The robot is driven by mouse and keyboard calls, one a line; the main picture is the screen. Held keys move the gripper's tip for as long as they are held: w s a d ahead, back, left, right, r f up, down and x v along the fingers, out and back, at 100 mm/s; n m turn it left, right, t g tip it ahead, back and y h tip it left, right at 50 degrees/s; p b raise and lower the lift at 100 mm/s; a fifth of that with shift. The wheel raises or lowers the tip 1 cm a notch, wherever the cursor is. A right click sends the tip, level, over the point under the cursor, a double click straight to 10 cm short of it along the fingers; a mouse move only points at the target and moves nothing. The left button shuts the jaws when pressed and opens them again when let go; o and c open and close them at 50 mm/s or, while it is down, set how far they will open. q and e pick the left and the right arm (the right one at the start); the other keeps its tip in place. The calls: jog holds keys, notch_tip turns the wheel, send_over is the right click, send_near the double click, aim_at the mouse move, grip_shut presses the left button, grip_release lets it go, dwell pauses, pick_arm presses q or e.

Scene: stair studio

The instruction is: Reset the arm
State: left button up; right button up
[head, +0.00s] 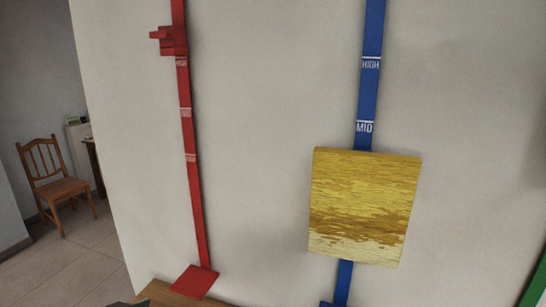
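Neither of my grippers shows in the head view, so what they hold cannot be seen. A red upright strip (195,205) stands at the pale wall, with several white marks; the top one appears to read HIGH. A red block (170,41) sits on this strip just above that mark. A blue upright strip (369,95) stands to the right, with marks HIGH and MID. A yellow, wood-grained square panel (364,205) is in front of the blue strip below MID and hides part of it.
A red foot (195,281) rests on a brown wooden surface (160,292) at the bottom. A blue foot (330,304) is cut by the frame's bottom edge. A green piece (537,288) shows at the lower right corner. A wooden chair (60,188) stands on the tiled floor at far left.

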pick_arm(q)
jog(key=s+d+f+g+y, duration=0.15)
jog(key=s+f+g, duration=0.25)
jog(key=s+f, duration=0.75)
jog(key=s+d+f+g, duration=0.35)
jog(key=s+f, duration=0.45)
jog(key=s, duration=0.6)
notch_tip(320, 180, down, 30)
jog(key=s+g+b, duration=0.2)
jog(key=b, duration=0.2)
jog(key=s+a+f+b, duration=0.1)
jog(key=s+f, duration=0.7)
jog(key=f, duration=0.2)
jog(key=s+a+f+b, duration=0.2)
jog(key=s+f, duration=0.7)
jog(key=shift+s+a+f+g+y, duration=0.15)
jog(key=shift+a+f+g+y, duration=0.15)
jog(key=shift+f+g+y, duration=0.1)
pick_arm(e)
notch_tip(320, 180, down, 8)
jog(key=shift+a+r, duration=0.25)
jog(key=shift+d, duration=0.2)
